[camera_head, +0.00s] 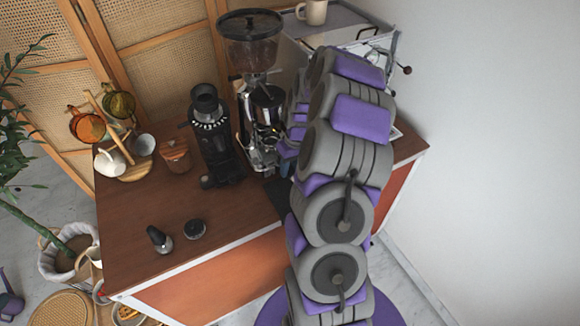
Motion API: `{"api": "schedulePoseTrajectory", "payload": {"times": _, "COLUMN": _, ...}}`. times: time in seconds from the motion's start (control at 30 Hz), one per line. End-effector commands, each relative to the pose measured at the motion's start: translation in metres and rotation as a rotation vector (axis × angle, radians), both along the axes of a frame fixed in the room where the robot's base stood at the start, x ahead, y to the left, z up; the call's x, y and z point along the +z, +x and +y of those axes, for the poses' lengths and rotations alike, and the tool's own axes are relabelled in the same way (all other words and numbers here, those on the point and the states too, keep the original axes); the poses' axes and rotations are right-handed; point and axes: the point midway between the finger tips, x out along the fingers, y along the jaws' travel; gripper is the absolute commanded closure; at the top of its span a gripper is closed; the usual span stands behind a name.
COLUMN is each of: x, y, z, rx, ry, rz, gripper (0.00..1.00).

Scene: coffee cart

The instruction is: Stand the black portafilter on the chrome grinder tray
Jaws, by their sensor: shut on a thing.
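The chrome grinder (268,100) stands toward the back of the wooden cart, with a dark bean hopper (250,45) on top. Its chrome tray (262,163) is low at its front, partly hidden by my arm. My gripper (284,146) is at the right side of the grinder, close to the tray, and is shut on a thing. I take this to be the black portafilter, but it is mostly hidden by the gripper and grinder. I cannot tell whether it touches the tray.
A black grinder (212,135) stands just left. A mug tree (130,165), a wooden canister (175,155) and two small dark tools (160,239) (195,229) are on the cart. An espresso machine (345,25) is behind my arm. The cart's front middle is clear.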

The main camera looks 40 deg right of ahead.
Motion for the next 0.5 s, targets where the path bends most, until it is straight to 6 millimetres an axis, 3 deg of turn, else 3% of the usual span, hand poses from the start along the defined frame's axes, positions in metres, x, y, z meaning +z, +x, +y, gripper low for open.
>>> {"api": "schedulePoseTrajectory", "payload": {"times": 0.5, "x": -0.0097, "y": -0.0038, "z": 0.0035, "rx": 0.004, "ry": 0.010, "rz": 0.015, "gripper": 1.00}}
